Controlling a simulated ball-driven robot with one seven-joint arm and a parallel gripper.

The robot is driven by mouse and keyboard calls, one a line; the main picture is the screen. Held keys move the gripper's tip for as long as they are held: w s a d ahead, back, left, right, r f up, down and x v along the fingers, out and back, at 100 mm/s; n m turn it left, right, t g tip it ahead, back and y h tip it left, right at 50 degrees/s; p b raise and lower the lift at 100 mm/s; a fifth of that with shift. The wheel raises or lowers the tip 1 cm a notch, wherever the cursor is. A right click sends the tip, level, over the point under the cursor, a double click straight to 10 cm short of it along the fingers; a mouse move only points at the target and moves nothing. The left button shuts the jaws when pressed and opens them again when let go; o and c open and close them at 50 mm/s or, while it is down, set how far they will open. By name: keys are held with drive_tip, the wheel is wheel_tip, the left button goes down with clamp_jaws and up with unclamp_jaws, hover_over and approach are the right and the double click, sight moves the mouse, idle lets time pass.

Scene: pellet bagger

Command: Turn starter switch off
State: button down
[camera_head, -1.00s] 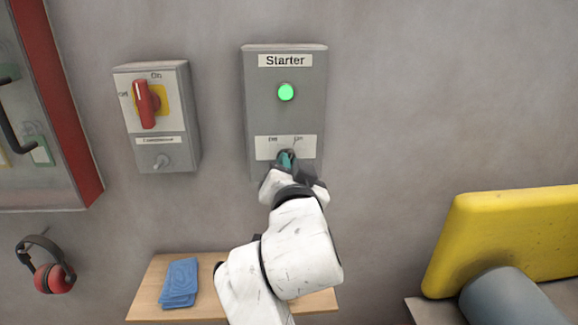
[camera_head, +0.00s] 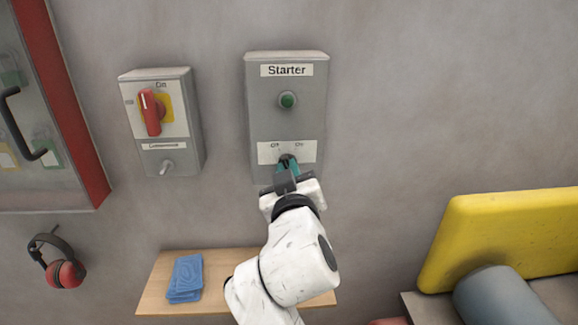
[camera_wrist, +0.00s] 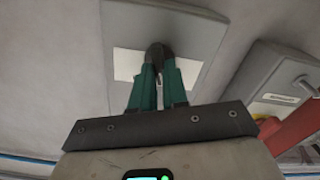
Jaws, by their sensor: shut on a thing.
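The grey starter box (camera_head: 287,125) hangs on the wall with a "Starter" label at the top. Its round green lamp (camera_head: 287,100) is dark, unlit. Below it, a white plate marked Off and On carries the starter switch, a dark knob (camera_head: 287,158). My gripper (camera_head: 287,168) reaches up to this knob from below, its teal fingers closed around it. In the wrist view the two fingers meet on the dark knob (camera_wrist: 158,53). The fingers hide part of the knob, so its exact pointing is hard to read.
Left of the starter box is a grey box with a red rotary handle (camera_head: 151,112). Further left is a red-framed cabinet (camera_head: 75,120). Red ear defenders (camera_head: 62,268) hang below. A wooden shelf (camera_head: 222,268) with blue cloths sits under my arm. A yellow object (camera_head: 490,235) stands right.

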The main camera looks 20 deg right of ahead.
drive_tip(key=shift+n+p, duration=0.35)
drive_tip(key=shift+n, duration=0.45)
drive_tip(key=c, duration=1.1)
unclamp_jaws()
drive_tip(key=shift+c, duration=0.2)
drive_tip(key=b+v, duration=0.2)
drive_tip(key=v, duration=0.8)
drive_tip(key=shift+s+a, duration=0.2)
drive_tip(key=shift+s, duration=0.15)
